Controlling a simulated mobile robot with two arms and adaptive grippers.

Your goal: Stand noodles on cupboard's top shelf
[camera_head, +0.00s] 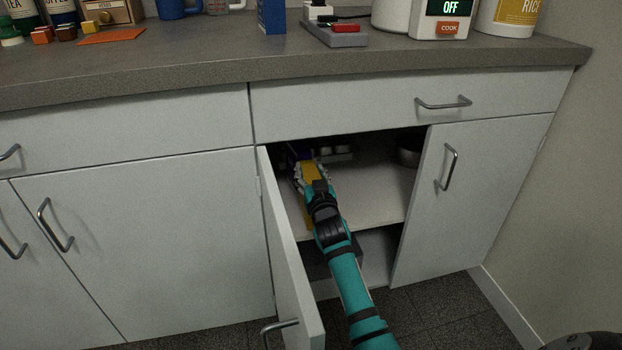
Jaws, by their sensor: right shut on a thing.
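My right gripper (312,182) reaches through the open cupboard (292,260) doorway and is shut on the yellow noodles (309,170). The noodles are over the left part of the top shelf (375,195). The gripper and arm cover much of them, and I cannot tell whether their base touches the shelf. My left gripper is out of view.
The open cupboard door (290,275) stands close on the left of my arm. The closed door (460,200) bounds the opening on the right. Small pale items (335,152) and a dark round pot (409,150) stand farther back. The shelf's front middle and right are clear.

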